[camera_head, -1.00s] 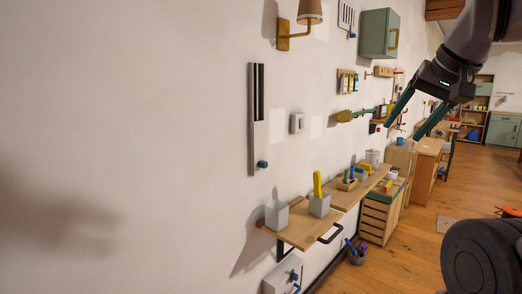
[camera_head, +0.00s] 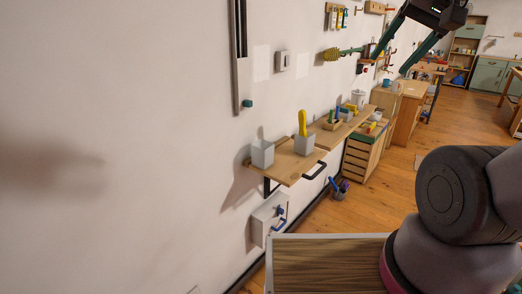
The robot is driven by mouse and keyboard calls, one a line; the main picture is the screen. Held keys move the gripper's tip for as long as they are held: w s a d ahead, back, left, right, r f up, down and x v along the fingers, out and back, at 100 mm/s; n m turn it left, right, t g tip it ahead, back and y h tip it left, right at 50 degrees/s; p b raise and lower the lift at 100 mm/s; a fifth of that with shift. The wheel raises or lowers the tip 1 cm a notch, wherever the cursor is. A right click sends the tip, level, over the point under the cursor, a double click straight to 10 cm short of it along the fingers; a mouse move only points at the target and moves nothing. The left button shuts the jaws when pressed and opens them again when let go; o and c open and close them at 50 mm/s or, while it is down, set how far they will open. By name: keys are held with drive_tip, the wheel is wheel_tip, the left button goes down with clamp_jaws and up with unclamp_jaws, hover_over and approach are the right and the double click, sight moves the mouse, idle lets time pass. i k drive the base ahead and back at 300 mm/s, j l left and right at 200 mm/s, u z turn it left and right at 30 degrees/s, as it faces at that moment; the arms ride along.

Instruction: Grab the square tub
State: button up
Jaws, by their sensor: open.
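Two grey square tubs stand on a wooden wall shelf (camera_head: 285,171). The left square tub (camera_head: 262,155) shows nothing sticking out of it. The right square tub (camera_head: 305,146) has a yellow object (camera_head: 302,122) standing up in it. My gripper (camera_head: 389,64) is at the upper right, with its two green fingers spread and nothing between them. It appears above and to the right of both tubs in the picture, well apart from them.
A black handle (camera_head: 315,171) sticks out at the shelf's front. A second shelf (camera_head: 338,128) with small items continues behind. Below is a white wall box (camera_head: 268,220) with blue parts. A holder (camera_head: 339,190) stands on the floor. Wooden floor lies open to the right.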

sight(263, 151)
drive_tip(key=i+j, duration=0.15)
drive_tip(key=j, duration=0.25)
drive_tip(key=i+j, duration=0.15)
drive_tip(key=j, duration=0.2)
drive_tip(key=i+j, duration=0.1)
drive_tip(key=j, duration=0.3)
drive_tip(key=i+z, duration=0.05)
